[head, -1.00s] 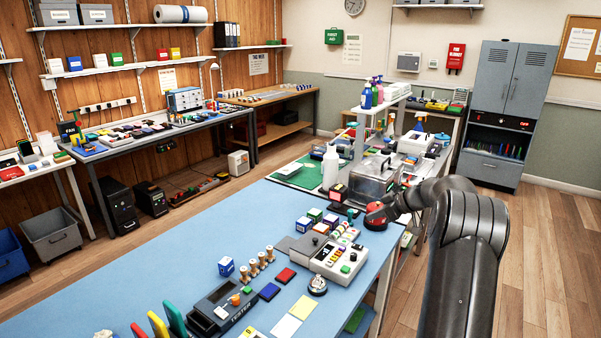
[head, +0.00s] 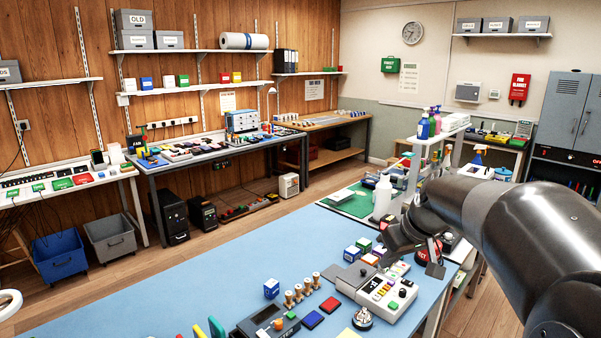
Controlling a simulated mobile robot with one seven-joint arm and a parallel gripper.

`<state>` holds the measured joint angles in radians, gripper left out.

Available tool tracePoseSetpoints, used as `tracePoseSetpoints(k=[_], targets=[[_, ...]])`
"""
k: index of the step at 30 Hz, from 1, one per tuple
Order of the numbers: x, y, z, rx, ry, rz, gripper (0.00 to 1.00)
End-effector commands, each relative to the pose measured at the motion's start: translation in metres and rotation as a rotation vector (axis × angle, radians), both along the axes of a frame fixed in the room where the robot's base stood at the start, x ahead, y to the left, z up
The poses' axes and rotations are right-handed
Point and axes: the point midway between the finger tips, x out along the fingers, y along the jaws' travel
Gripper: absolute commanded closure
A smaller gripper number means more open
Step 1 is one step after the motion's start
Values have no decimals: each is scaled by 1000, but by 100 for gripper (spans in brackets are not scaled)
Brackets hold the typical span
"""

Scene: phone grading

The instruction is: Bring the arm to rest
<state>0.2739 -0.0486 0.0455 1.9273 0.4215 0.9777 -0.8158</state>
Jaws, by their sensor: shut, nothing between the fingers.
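My arm comes in from the right edge of the head view, its dark links folded over the right end of the blue table (head: 200,290). My gripper (head: 432,262) hangs at the end of the arm, pointing down, above the area right of the white button device (head: 388,293). It looks small and dark here, with its fingers together and nothing held. A red round item (head: 421,258) shows just behind and beside the gripper; I cannot tell whether they touch.
Stamps (head: 298,294), small boxes (head: 271,288), ink pads (head: 313,319) and a bell (head: 362,318) stand on the table near the arm. A white bottle (head: 382,197) and shelf stand behind.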

Motion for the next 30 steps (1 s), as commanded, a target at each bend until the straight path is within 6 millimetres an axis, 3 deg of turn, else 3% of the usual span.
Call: tracePoseSetpoints(k=[1, 8, 18, 24, 30], targets=[[-18, 8, 5, -13, 1, -19, 100], [-94, 30, 7, -56, 14, -142, 100], [-195, 41, -13, -89, -19, -326, 100], [-229, 40, -29, -88, -43, -399, 100], [-239, 39, -35, -87, -49, -424, 100]])
